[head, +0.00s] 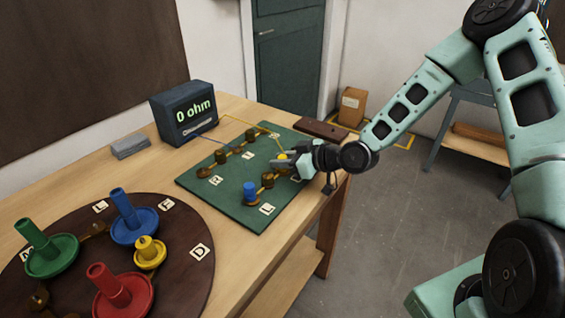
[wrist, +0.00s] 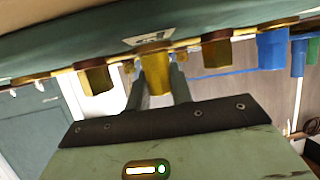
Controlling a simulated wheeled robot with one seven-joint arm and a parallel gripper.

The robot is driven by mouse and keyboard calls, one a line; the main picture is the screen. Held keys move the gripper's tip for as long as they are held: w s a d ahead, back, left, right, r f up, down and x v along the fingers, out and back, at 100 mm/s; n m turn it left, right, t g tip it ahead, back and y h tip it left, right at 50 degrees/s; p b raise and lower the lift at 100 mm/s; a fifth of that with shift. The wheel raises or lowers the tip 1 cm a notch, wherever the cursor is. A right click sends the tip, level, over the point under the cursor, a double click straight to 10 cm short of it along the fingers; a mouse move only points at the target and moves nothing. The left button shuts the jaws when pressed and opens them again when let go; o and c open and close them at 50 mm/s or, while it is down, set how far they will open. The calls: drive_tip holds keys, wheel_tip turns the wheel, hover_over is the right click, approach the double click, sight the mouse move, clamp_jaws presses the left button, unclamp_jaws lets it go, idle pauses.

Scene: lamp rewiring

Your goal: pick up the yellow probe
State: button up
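The yellow probe (head: 283,156) stands on the green board (head: 222,200) in the head view, partly hidden by my gripper (head: 281,168). My gripper reaches in from the right, low over the board. In the wrist view, the yellow probe (wrist: 156,62) shows between the two fingertips of my gripper (wrist: 158,80), with a finger at each side. I cannot tell whether the fingers touch it. A blue probe (head: 250,192) stands upright nearer the board's front corner.
A meter (head: 184,112) reading "0 ohm" stands behind the board, with blue and yellow leads. A dark round tray (head: 180,270) at front left holds several coloured pegs. Brass posts (head: 268,180) stand close to my gripper. A brown block (head: 322,131) lies beyond the board.

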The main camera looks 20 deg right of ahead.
clamp_jaws()
